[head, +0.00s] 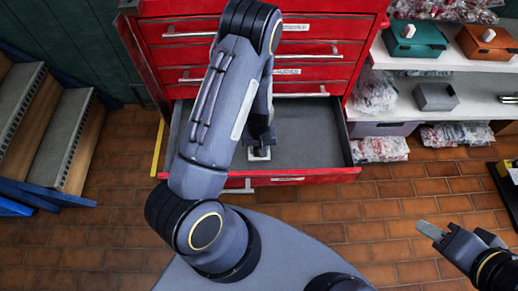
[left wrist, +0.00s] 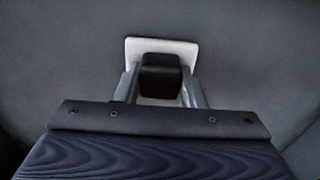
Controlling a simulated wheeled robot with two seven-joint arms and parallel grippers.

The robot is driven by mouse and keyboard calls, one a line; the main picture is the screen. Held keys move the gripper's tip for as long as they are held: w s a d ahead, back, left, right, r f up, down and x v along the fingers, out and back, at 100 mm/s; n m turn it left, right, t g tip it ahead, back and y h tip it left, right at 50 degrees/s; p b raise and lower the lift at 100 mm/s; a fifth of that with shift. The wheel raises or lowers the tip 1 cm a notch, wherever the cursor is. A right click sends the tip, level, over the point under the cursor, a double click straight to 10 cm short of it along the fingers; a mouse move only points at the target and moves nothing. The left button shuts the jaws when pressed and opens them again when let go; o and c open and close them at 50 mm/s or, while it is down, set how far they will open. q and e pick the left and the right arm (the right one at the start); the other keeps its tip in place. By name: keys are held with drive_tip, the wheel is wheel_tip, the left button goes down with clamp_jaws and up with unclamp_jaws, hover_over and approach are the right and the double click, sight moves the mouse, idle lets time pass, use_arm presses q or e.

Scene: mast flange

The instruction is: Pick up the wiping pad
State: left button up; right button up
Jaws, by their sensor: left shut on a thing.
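The wiping pad is a white plate with a black block handle on top. In the left wrist view the pad (left wrist: 188,49) lies on a dark grey surface, and my left gripper (left wrist: 160,88) is shut on its handle, one finger on each side. In the head view the pad (head: 259,155) is inside the open drawer (head: 310,148), near its front. My left gripper (head: 260,140) reaches down to it, partly hidden by my left arm. My right gripper (head: 432,233) is empty over the tiled floor at the lower right; its opening is unclear.
The red tool cabinet (head: 350,27) stands behind the open drawer, whose visible floor is otherwise bare. Shelves (head: 460,97) with bagged goods and boxes are at the right. Steps (head: 60,140) stand at the left. The tiled floor (head: 380,200) right of the drawer is clear.

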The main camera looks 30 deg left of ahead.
use_arm(q)
wheel_tip(320, 180, up, 3)
drive_tip(key=shift+w+r, duration=0.1)
drive_tip(key=shift+r, duration=0.05)
drive_tip(key=s+a+r+p, duration=0.2)
drive_tip(key=s+a+r, duration=0.2)
drive_tip(key=s+r, duration=0.5)
drive_tip(key=s, duration=0.4)
drive_tip(key=shift+s+a+r, duration=0.2)
drive_tip(key=shift+s+r, duration=0.05)
drive_tip(key=shift+r, duration=0.05)
